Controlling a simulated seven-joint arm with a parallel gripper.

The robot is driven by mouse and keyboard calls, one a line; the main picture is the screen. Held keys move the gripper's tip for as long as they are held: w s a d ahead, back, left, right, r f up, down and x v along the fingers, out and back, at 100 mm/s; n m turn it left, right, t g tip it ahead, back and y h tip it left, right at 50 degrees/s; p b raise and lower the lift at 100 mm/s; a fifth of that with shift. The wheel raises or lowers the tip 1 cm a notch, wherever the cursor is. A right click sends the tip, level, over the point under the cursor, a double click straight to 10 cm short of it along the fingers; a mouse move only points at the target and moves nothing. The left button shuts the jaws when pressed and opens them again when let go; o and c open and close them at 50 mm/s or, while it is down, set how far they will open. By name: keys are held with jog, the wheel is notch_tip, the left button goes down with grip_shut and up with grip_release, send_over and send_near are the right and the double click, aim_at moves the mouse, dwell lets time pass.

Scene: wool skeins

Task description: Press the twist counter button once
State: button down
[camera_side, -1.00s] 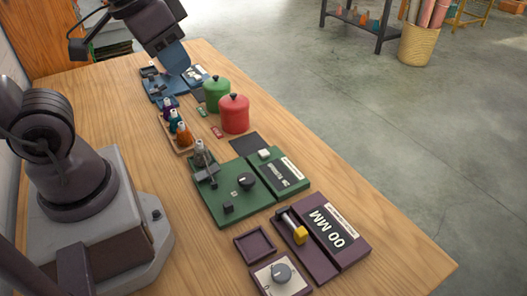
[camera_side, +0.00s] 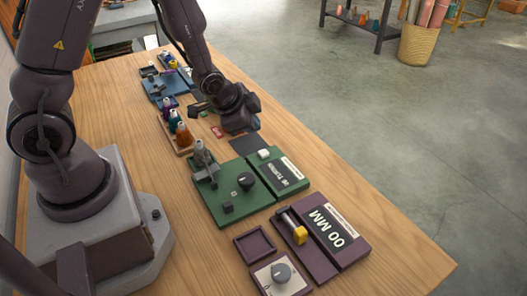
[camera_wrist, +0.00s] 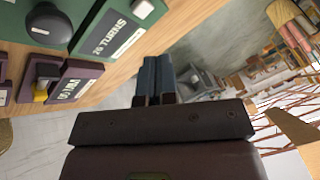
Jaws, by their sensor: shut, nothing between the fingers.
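The green board (camera_side: 225,207) lies on the table with a black knob (camera_side: 246,181), a display marked TURNS (camera_side: 285,177) and a small white button (camera_side: 263,153) at its far end. The white button also shows at the top of the wrist view (camera_wrist: 143,8), up and left of the fingers. My gripper (camera_wrist: 157,78) is shut and empty, its two blue fingers side by side. In the side view, my wrist is above the table, beyond the button and apart from it; the fingertips are hard to make out there.
A purple board with a 00 MM display (camera_side: 338,228) and a yellow-tipped lever (camera_side: 299,235) stands nearer the camera. A rack of coloured bottles (camera_side: 181,143) stands left of my wrist. A blue board (camera_side: 158,90) is at the far end.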

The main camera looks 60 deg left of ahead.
aim_at(264, 154)
jog(key=w+r+m+t, duration=0.2)
jog(key=w, duration=0.1)
jog(key=shift+w+d+r+t, duration=0.15)
jog(key=shift+r+t, duration=0.1)
jog(key=shift+t, duration=0.15)
jog(key=shift+f, duration=4.45)
jog(key=shift+f, duration=0.15)
jog(key=shift+f, duration=0.25)
jog(key=shift+f, duration=0.45)
jog(key=shift+r, duration=0.9)
